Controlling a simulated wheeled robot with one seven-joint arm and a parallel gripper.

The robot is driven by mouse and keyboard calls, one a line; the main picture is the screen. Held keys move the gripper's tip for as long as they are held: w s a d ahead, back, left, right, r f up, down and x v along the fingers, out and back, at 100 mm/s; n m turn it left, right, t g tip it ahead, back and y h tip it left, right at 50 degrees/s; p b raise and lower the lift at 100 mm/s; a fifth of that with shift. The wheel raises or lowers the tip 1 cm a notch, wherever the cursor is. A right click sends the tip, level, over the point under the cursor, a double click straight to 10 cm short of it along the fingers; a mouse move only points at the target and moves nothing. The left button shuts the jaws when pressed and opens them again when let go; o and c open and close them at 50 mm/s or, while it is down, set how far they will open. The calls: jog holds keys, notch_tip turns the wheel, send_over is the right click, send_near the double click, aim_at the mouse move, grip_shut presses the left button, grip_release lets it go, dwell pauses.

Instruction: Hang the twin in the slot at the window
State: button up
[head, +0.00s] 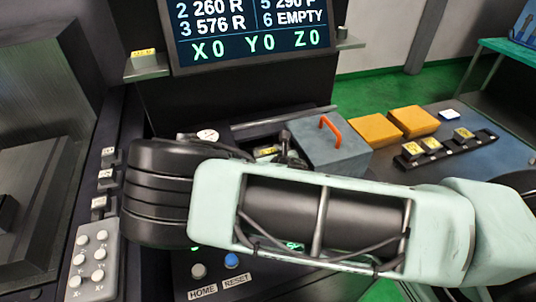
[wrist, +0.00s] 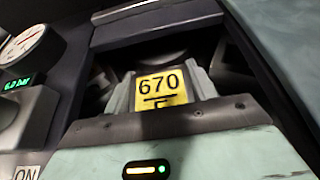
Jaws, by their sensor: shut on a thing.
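In the wrist view a grey piece with a yellow label (wrist: 161,87) reading 670, with a partly covered letter below, sits in my gripper (wrist: 160,100). A dark frame (wrist: 150,20) lies around and beyond the piece. In the head view my arm crosses the front and hides most of the gripper area. A small yellow label (head: 266,150) shows just behind the arm; I cannot tell whether it is the held piece. The slot is not clearly visible.
The screen (head: 250,25) lists slot 6 as EMPTY. A gauge (head: 207,135) stands near my arm. A grey box (head: 328,150) with an orange handle, yellow blocks (head: 395,125) and a rack (head: 484,136) of labelled pieces lie to the right. Button panels (head: 95,265) are at the lower left.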

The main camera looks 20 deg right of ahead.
jog(key=shift+f, duration=0.5)
jog(key=shift+f, duration=0.15)
jog(key=o, duration=1.4)
jog(key=shift+o, duration=0.2)
